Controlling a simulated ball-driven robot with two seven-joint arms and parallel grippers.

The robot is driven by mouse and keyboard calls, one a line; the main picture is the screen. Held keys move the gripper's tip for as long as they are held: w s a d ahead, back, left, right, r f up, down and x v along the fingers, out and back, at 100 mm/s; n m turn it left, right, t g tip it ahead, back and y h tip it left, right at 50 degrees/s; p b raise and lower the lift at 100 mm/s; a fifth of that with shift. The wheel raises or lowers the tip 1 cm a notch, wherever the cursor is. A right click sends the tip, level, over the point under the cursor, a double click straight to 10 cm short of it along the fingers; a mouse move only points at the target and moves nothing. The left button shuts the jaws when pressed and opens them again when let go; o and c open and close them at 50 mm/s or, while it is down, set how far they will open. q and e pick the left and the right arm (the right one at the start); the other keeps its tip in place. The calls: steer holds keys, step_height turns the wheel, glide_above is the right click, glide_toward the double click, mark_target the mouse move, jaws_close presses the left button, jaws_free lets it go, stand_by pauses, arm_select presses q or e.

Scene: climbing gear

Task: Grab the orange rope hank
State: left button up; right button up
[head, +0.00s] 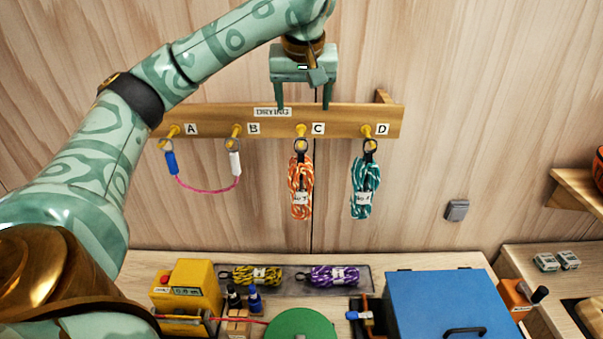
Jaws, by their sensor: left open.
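The orange rope hank (300,187) hangs by a dark ring from peg C (301,130) on the wooden drying rack (350,122). It has a white paper band around its middle and hangs upright against the wall. My left gripper (303,104) is above peg C, in front of the rack's upper edge, with its two fingers apart and pointing down. Nothing is between the fingers, and it is apart from the hank. My right gripper does not show.
A teal rope hank (365,187) hangs on peg D, right of the orange one. A pink cord (207,190) hangs between pegs A and B. Below, the bench holds a yellow box (187,287), a tray with yellow and purple hanks (334,276), a green disc (302,324) and a blue box (450,300).

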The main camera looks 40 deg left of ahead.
mark_target(301, 140)
arm_select(q)
steer(key=x, duration=1.1)
steer(key=shift+w+a, duration=0.2)
steer(key=x, duration=0.4)
steer(key=shift+s+a+f, duration=0.1)
steer(key=shift+s+f, duration=0.1)
steer(key=shift+f, duration=0.05)
steer(key=shift+w+a+f, duration=0.15)
steer(key=shift+f, duration=0.2)
steer(key=shift+r, duration=0.1)
jaws_close()
